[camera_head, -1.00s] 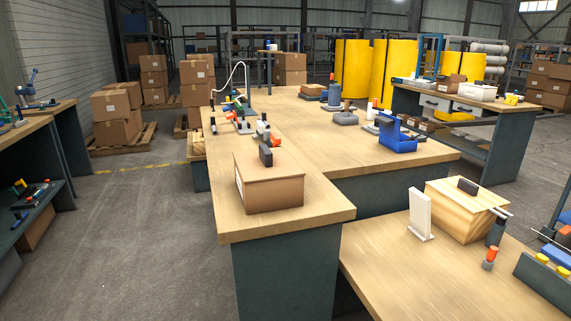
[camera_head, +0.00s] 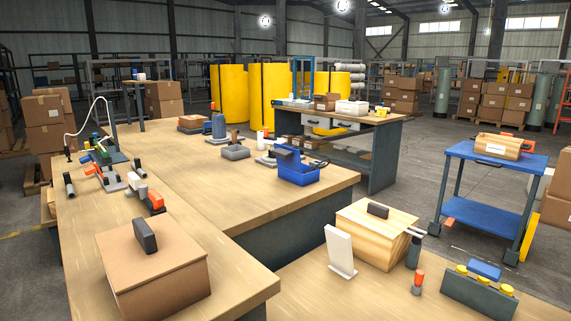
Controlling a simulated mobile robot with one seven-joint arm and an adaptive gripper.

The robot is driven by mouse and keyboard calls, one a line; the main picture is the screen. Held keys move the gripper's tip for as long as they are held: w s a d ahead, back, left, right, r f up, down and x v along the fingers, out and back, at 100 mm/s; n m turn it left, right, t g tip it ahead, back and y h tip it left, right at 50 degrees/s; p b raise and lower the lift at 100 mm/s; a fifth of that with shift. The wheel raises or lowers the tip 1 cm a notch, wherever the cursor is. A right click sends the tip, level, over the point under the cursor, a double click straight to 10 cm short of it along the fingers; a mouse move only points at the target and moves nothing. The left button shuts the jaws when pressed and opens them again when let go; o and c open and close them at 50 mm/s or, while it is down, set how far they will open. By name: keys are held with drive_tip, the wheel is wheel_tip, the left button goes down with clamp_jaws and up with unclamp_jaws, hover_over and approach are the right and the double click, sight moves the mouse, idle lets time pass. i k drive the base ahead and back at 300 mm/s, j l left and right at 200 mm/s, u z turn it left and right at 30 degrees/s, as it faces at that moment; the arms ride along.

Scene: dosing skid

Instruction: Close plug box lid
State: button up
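My gripper is not in view. I cannot tell for certain which container is the plug box. A brown box (camera_head: 165,291) with a black handle (camera_head: 145,235) on its flat lid stands at the near left; its lid looks shut. A light wooden box (camera_head: 368,242) with a black handle stands on the lower right bench, lid apparently down. A blue box (camera_head: 300,176) on the middle bench has a raised blue part at its back left and looks open at the top. Another wooden box (camera_head: 497,147) lies on the blue cart.
A white upright plate (camera_head: 340,250) stands beside the light wooden box. A grey rack with yellow knobs (camera_head: 478,293) is at the lower right. The blue cart (camera_head: 486,195) stands on the right. Clamps and tools (camera_head: 112,180) line the left bench. Floor is clear between benches and cart.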

sight(287, 157)
drive_tip(key=i+j+z, duration=0.15)
drive_tip(key=i+l+u, duration=0.15)
drive_tip(key=l, duration=0.2)
drive_tip(key=i+l+u, duration=0.1)
drive_tip(key=l, duration=0.3)
drive_tip(key=i+j, duration=0.3)
drive_tip(key=i, duration=0.2)
